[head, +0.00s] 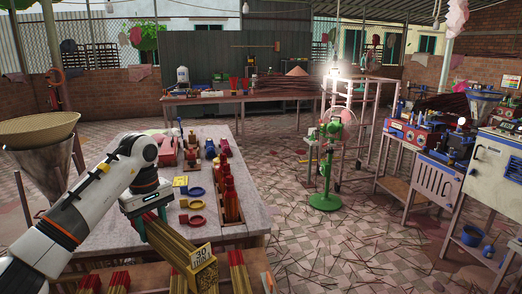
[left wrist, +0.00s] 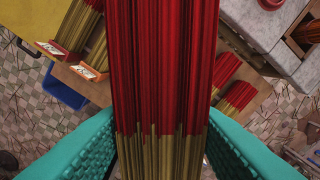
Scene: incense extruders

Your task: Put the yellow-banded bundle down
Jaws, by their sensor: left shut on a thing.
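My left gripper (head: 142,208) is above the near edge of the pale table, with its teal fingers on both sides of a bundle of sticks. The bundle (left wrist: 165,75) is red with tan ends in the left wrist view and fills the middle of it. In the head view the bundle (head: 168,240) slants down and right from the fingers, toward a yellow holder (head: 206,278) with a number card (head: 201,255). I cannot tell whether its far end touches the holder. No yellow band on the bundle can be made out. My right gripper is not in view.
Red-and-tan bundles (head: 238,270) stand along the wooden rack below the table's front edge. A green fan (head: 325,165) stands on the open tiled floor to the right.

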